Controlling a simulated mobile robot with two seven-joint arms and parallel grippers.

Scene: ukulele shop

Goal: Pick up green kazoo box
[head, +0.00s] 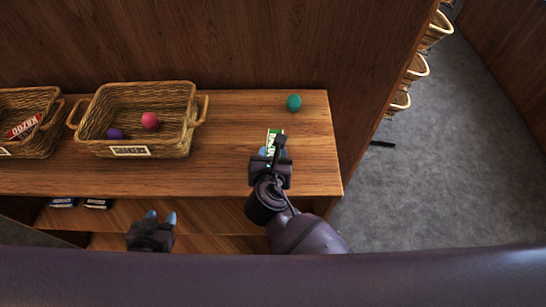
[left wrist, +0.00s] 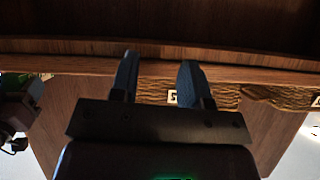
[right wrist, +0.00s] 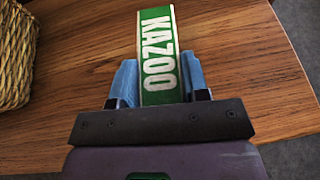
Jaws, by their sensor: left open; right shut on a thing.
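The green kazoo box (head: 274,137), with white edges and the word KAZOO, is near the right end of the wooden shelf top. In the right wrist view, the green box (right wrist: 160,62) sits between the blue fingers of my right gripper (right wrist: 160,88), which is shut on it. My right gripper (head: 272,153) covers part of the box in the head view. I cannot tell whether the box touches the wood. My left gripper (head: 161,218) is open and empty, in front of the shelf below its top. Its two blue fingers (left wrist: 160,75) are apart in the left wrist view.
A wicker basket (head: 188,103) with a pink ball (head: 150,120) and a purple ball (head: 115,133) stands left of the box. Another basket at far left holds a red kazoo box (head: 24,127). A green ball (head: 294,103) lies behind the box. The shelf top (head: 225,170) is clear between.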

